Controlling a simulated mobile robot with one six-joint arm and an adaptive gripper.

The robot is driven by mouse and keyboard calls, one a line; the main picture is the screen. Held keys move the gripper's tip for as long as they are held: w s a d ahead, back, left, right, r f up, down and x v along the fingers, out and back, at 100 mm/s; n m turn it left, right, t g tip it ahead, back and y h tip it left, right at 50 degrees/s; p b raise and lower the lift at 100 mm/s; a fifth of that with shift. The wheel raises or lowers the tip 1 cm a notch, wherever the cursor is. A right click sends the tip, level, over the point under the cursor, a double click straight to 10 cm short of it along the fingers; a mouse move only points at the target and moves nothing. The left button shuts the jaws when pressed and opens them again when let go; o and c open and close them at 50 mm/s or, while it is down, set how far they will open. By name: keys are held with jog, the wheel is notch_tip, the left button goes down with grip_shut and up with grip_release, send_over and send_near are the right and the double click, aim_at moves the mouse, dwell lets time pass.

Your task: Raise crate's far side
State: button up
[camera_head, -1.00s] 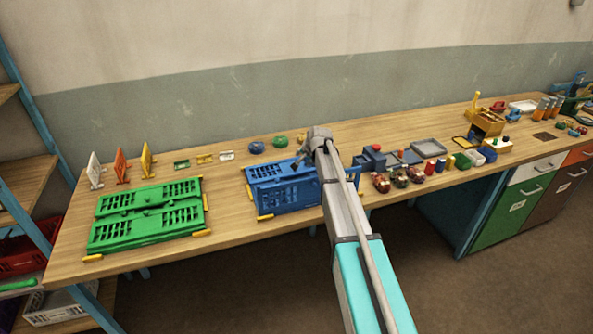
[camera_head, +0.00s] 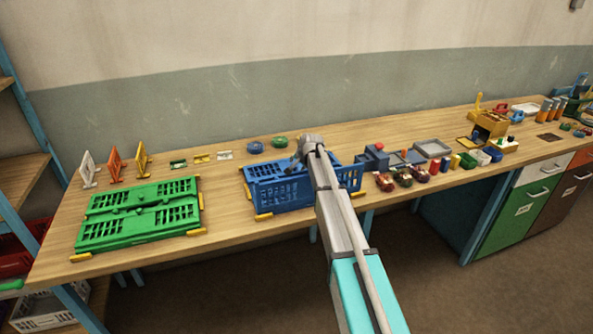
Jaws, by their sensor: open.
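The blue crate (camera_head: 270,194) stands on the bench at the middle, with its slotted near side upright. My arm crosses its right part and hides much of its inside, so I cannot tell how its far side lies. My gripper (camera_head: 292,168) is open and small in view, at the crate's upper edge left of my wrist. I cannot tell whether it touches the crate. A green crate (camera_head: 140,214) lies folded flat on the bench to the left.
Yellow corner stops (camera_head: 264,217) sit by the crates. White, orange and yellow stands (camera_head: 142,160) are at the back left. Blue and green round pieces (camera_head: 279,142) lie behind the blue crate. Small coloured items (camera_head: 404,178) and a grey tray (camera_head: 432,148) crowd its right.

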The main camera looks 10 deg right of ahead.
jog(key=shift+b+x, duration=0.4)
jog(key=shift+x, duration=0.4)
jog(key=shift+c, duration=0.2)
grip_shut()
